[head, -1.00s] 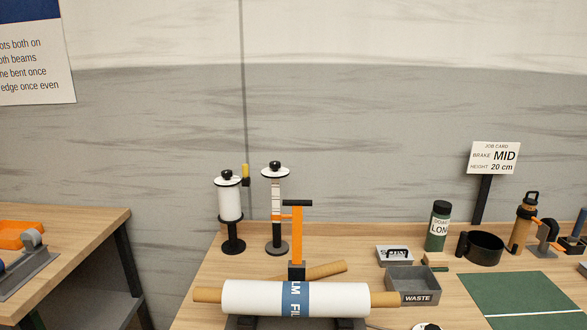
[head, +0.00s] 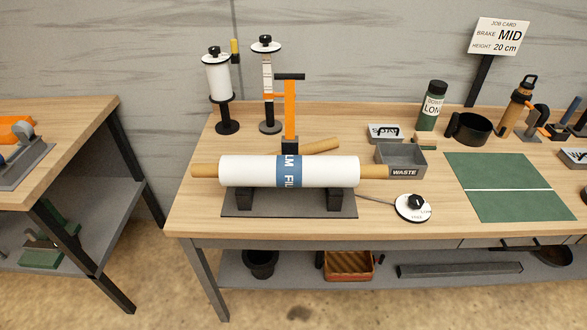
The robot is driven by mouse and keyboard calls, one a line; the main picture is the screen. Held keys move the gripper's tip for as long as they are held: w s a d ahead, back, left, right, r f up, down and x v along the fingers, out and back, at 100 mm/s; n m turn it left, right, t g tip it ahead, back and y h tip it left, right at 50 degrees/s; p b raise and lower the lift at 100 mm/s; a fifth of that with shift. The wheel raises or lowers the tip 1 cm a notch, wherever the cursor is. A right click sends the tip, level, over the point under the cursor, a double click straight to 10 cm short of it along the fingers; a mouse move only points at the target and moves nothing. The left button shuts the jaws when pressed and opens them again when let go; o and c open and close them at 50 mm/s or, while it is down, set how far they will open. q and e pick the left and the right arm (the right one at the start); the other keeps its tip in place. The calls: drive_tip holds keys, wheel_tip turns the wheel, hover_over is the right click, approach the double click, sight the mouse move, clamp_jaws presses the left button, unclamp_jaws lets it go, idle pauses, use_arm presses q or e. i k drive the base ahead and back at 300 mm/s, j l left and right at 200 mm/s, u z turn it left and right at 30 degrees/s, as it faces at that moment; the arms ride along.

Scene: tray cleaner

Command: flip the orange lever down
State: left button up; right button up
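The orange lever (head: 290,110) stands upright behind the film roll, with a black crossbar handle (head: 289,77) at its top and a black block (head: 290,147) at its foot. The white film roll (head: 250,171) with a blue band lies across a black stand (head: 240,205) on the workbench, its tan core sticking out at both ends. The roll stands in front of the lever's foot. Neither of my grippers shows in the head view.
A dial (head: 413,207) and a grey waste bin (head: 400,160) are to the right. A green mat (head: 510,187) lies further right. Another table (head: 75,125) stands at the left, across a gap.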

sight(289, 79)
drive_tip(key=k+l+u, duration=0.1)
drive_tip(key=l+u, duration=0.15)
drive_tip(key=k+l+u, duration=0.1)
drive_tip(key=l+u, duration=0.2)
drive_tip(key=l, duration=0.15)
drive_tip(key=k+l+u, duration=0.35)
drive_tip(key=l+u, duration=0.15)
drive_tip(key=l, duration=0.15)
